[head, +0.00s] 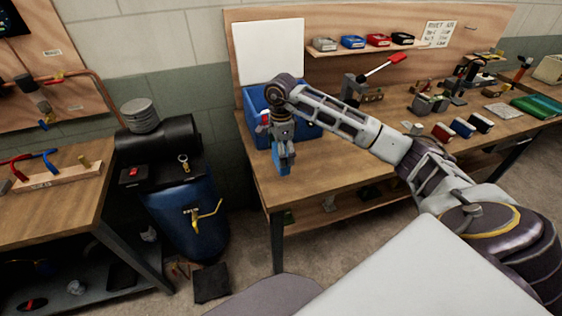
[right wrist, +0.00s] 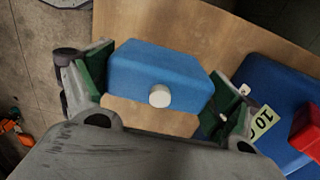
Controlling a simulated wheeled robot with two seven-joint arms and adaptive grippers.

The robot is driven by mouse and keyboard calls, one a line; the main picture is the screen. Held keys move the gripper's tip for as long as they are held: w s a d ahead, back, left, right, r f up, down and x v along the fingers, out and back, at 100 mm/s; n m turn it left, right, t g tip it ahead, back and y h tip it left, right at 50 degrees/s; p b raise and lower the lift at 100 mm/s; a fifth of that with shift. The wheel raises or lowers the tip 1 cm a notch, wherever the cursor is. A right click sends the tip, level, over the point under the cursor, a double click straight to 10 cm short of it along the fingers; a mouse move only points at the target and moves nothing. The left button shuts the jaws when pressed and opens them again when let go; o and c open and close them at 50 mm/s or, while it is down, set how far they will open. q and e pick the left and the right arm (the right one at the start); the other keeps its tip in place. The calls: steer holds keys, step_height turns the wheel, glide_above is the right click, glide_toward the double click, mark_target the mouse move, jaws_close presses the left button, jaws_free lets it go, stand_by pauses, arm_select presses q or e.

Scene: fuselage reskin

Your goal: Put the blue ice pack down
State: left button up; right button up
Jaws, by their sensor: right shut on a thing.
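The blue ice pack (right wrist: 155,78), a block with a round white cap, sits between the green-lined fingers of my right gripper (right wrist: 160,90) in the right wrist view. In the head view my right gripper (head: 283,150) points down, shut on the ice pack (head: 281,168), by the left front edge of the wooden workbench (head: 340,172). The wrist view shows wooden bench top beneath the pack; whether they touch I cannot tell. My left gripper is not in view.
A blue cooler (head: 253,100) with an upright white lid (head: 268,52) stands just behind my gripper, partly hidden by it. Red and blue boxes (head: 463,128) and tools occupy the bench's right. Bare wood lies right of the gripper. A blue barrel (head: 180,218) stands left.

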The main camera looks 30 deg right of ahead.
steer(key=shift+f, duration=2.25)
steer(key=shift+f, duration=0.1)
steer(key=o, duration=0.9)
steer(key=shift+o, duration=0.2)
steer(key=shift+r+b, duration=0.3)
steer(key=shift+r, duration=5.85)
